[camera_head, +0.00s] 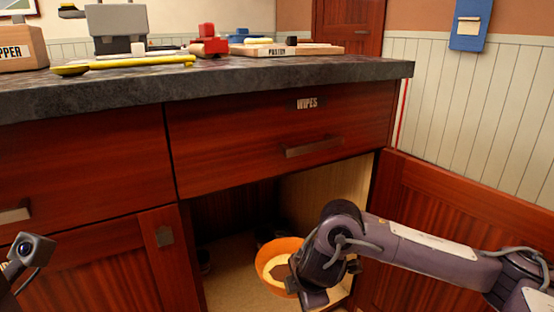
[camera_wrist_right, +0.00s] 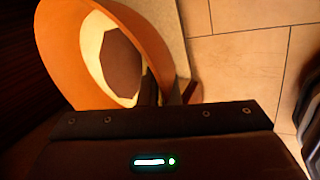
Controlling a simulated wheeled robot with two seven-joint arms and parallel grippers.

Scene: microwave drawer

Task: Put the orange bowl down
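The orange bowl (camera_head: 265,257) is in the opening of the lower cabinet (camera_head: 225,283), tilted toward me, with a pale inside and a dark patch at its bottom. It fills the upper left of the right wrist view (camera_wrist_right: 70,45). My right gripper (camera_wrist_right: 162,92) is at the bowl's near rim, one finger inside the wall and one outside, and looks shut on it. In the head view, my right wrist hides the bowl's right side. I cannot tell whether the bowl touches the cabinet floor. Only part of my left wrist shows at the lower left; its fingers are out of view.
The cabinet door (camera_head: 470,215) stands open on the right. A shut drawer labelled WIPES (camera_head: 250,150) is just above the opening. A dark object (camera_head: 204,261) is inside at the left. The countertop (camera_head: 270,77) holds a pastry board (camera_head: 290,50) and other items.

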